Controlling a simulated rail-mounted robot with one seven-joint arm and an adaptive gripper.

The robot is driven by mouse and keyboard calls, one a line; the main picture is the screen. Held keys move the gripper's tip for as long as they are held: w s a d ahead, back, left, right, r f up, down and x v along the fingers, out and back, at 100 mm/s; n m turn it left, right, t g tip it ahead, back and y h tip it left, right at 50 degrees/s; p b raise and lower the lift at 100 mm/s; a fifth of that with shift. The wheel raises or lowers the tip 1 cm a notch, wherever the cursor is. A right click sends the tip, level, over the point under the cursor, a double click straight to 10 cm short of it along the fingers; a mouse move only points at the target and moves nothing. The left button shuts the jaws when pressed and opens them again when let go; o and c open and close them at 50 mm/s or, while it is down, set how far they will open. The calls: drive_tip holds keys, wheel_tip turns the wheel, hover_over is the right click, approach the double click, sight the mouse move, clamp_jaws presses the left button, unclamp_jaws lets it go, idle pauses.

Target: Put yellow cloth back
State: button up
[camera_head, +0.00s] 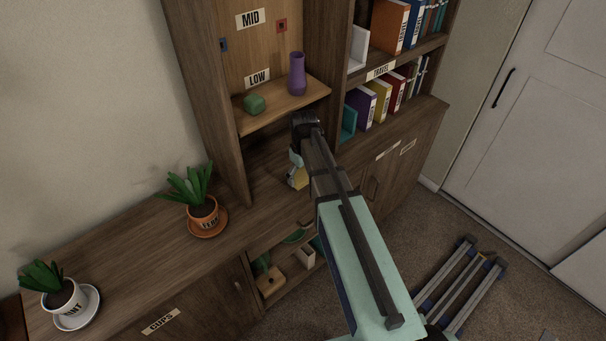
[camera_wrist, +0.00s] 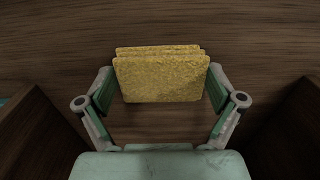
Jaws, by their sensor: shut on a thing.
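The yellow cloth (camera_wrist: 160,80) is a folded, layered rectangle between the two fingers of my gripper (camera_wrist: 161,90) in the wrist view. The fingers are shut on its left and right edges. In the head view a small part of the yellow cloth (camera_head: 298,179) shows below my gripper (camera_head: 296,164), in front of the wooden cabinet near the LOW shelf. My arm hides much of the gripper and cloth there. Brown wood lies behind the cloth in the wrist view; I cannot tell whether the cloth touches it.
The LOW shelf (camera_head: 284,108) holds a green block (camera_head: 254,104) and a purple vase (camera_head: 297,75). Books (camera_head: 381,100) stand to the right. Potted plants (camera_head: 203,212) stand on the counter (camera_head: 150,252) at left. An open lower compartment holds a wooden box (camera_head: 270,282). Dark walls flank my gripper in the wrist view.

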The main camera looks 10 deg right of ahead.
sight(303, 175)
drive_tip(key=o, duration=0.8)
drive_tip(key=shift+c, duration=0.2)
drive_tip(key=shift+r+b, duration=0.55)
drive_tip(key=shift+r, duration=3.3)
